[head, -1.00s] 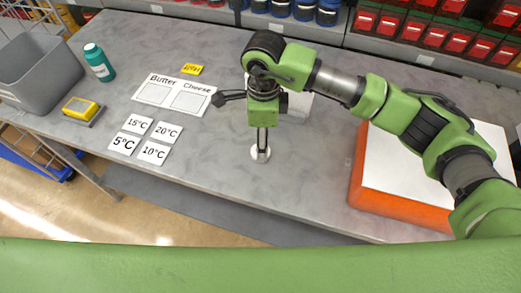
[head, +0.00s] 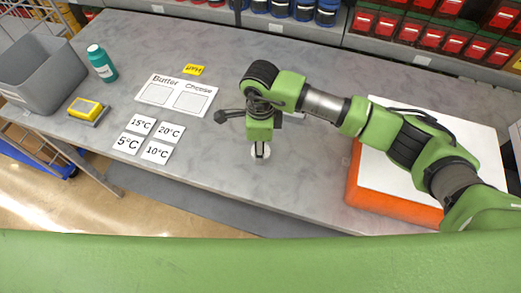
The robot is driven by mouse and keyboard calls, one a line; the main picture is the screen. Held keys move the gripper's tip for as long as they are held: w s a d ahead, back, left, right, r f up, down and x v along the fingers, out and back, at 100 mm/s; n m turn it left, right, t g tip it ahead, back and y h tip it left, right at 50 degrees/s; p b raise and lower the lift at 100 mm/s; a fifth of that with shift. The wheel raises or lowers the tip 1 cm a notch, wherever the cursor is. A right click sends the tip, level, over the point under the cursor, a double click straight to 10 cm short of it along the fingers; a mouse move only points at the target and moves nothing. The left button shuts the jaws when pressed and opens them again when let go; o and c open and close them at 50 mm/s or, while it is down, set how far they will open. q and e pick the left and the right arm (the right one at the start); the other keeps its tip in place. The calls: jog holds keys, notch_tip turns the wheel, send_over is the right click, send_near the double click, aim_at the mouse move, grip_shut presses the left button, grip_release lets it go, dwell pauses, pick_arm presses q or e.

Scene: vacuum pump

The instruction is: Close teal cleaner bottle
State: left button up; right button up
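My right gripper (head: 260,150) points down over the middle of the table, far to the right of the bottle. Its fingers are at a small white round thing (head: 261,156), which they partly hide. I cannot tell whether they touch or hold it. My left gripper is out of view.
A grey bin (head: 40,75) stands left of the bottle. A yellow sponge (head: 84,107) on a holder, a Butter and Cheese sheet (head: 155,95) and several temperature cards (head: 128,143) lie nearby. An orange box with a white top (head: 380,175) is at right.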

jog(key=shift+c, duration=0.3)
jog(key=shift+r, duration=0.5)
notch_tip(320, 180, up, 2)
jog(key=shift+r+b, duration=0.1)
jog(key=shift+b, duration=0.55)
jog(key=s+a+r+b, duration=0.6)
jog(key=s+a+r, duration=0.2)
jog(key=a+r, duration=0.2)
jog(key=shift+a, duration=0.7)
jog(key=shift+f, duration=0.1)
